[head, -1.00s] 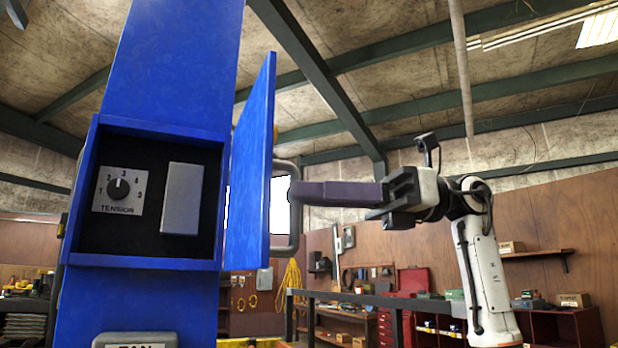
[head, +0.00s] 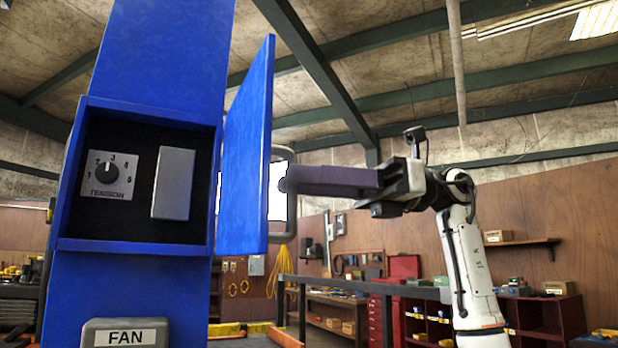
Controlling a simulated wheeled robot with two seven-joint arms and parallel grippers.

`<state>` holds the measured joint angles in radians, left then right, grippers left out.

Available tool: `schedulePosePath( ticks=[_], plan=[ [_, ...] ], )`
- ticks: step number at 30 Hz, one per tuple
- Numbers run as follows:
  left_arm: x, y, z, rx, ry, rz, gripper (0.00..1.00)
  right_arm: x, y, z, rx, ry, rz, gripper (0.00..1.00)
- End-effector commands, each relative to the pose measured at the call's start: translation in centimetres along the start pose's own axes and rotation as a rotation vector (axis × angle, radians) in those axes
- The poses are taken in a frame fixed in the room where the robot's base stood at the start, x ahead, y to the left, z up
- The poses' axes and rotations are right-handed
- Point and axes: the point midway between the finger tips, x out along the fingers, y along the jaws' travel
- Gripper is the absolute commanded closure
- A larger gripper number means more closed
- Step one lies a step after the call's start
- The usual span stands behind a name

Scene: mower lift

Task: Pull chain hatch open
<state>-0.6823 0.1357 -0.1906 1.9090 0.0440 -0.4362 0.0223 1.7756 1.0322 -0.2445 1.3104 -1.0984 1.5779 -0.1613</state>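The blue hatch door (head: 245,150) stands open on the right side of a blue housing (head: 135,240). Its inner face is towards me, and it swings out to the right. A grey loop handle (head: 291,220) is on its far side, partly hidden by the door. My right gripper (head: 285,181) reaches in from the right with long dark purple fingers. The fingertips overlap the handle's upright bar. The fingers are seen edge-on, so the gap between them is hidden. My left gripper is not in view.
The open recess (head: 135,220) holds a tension dial (head: 111,174) and a grey block (head: 173,183). A fan box (head: 125,334) sits below. A dark railing (head: 350,285), red cabinet (head: 381,325) and shelves stand behind my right arm.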

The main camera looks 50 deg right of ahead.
Motion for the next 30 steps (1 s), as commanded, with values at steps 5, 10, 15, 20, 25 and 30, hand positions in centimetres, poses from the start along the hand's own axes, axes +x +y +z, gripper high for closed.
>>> schedulePosePath(
  ticks=[5, 10, 15, 20, 25, 30],
  plan=[
    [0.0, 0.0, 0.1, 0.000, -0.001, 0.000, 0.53, 0.1, -0.3, -0.3, 0.006, 0.008, -0.007, 0.70],
    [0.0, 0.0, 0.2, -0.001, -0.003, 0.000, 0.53, 0.1, -0.3, -0.4, 0.006, 0.009, -0.007, 0.70],
    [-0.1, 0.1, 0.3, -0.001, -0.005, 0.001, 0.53, 0.0, -0.3, -0.3, 0.005, 0.009, -0.007, 0.70],
    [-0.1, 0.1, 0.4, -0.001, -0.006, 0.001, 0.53, -1.6, -0.2, -0.2, 0.005, 0.006, -0.008, 0.70],
    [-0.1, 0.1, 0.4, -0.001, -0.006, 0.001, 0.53, -5.1, 0.0, 0.0, 0.002, 0.001, -0.006, 0.70],
    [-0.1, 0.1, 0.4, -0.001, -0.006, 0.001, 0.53, -8.2, 0.2, 0.1, -0.001, -0.001, -0.002, 0.70]
  ],
)
